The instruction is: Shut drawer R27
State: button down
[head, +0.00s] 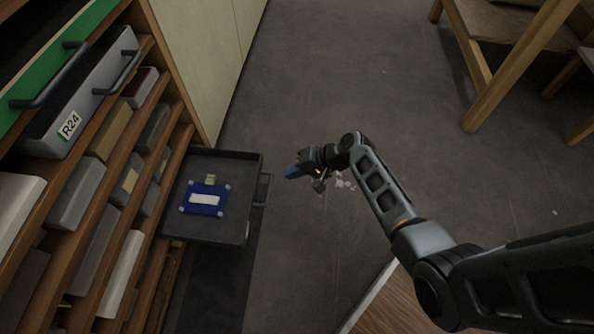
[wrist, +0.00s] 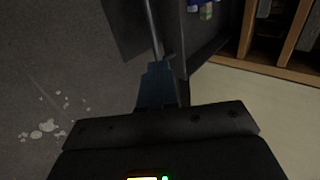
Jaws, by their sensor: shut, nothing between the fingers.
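A dark grey drawer (head: 225,225) is pulled out low from the wooden cabinet. No R27 label is readable on it; it is the only low drawer standing out. Its handle (head: 264,190) is on the front, facing right. Inside lie a blue item with a white label (head: 205,199) and a small pale green item (head: 211,179). My gripper (head: 291,172), with blue fingers, is shut and empty, just right of the handle in the head view. In the wrist view the fingers (wrist: 156,83) point at the drawer front and handle bar (wrist: 153,28); I cannot tell whether they touch.
An upper drawer labelled R24 (head: 70,126) also stands out, beside a green-fronted drawer (head: 50,75). Shelves hold several boxes (head: 110,130). A wooden table (head: 490,90) stands at top right, and a wooden surface (head: 390,305) at the bottom.

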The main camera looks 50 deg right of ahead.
aim_at(257, 179)
jog(key=b+x, duration=0.2)
jog(key=x, duration=0.3)
jog(key=shift+w+f, duration=0.1)
jog(key=shift+f, duration=0.3)
jog(key=w+a, duration=0.1)
jog(key=w+a+b, duration=0.1)
jog(key=shift+w+r, duration=0.15)
jog(key=shift+w, duration=0.15)
jog(key=shift+w+a, duration=0.25)
jog(key=shift+w, duration=0.1)
jog(key=shift+r, duration=0.1)
